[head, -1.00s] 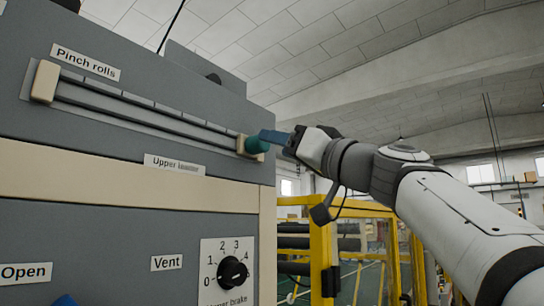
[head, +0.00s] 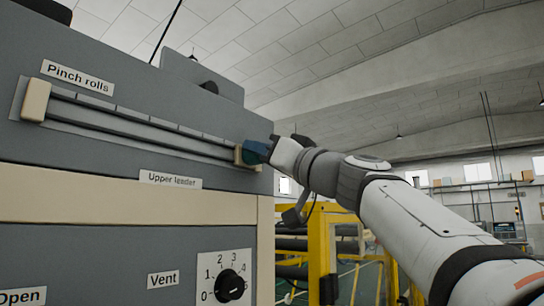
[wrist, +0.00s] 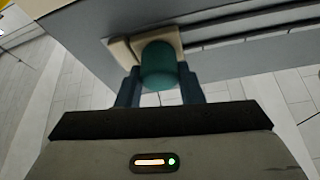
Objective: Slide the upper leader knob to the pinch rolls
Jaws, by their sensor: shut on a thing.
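The upper leader knob is a teal cylinder, seen between my fingers in the wrist view (wrist: 160,68); in the head view my gripper mostly covers it. It sits at the right end of its rail (head: 140,126), beside the cream end block (head: 239,156). The "Pinch rolls" label (head: 77,77) is above the rail's left end, where another cream block (head: 36,100) stands. My gripper (head: 257,151) reaches in from the right and is shut on the knob, with one dark blue finger on each side of it in the wrist view.
Below the rail are the "Upper leader" label (head: 170,180), a cream band (head: 120,200) and a black rotary dial (head: 230,285). A yellow guard frame (head: 322,250) stands to the right, behind the panel. The rail left of the knob is clear.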

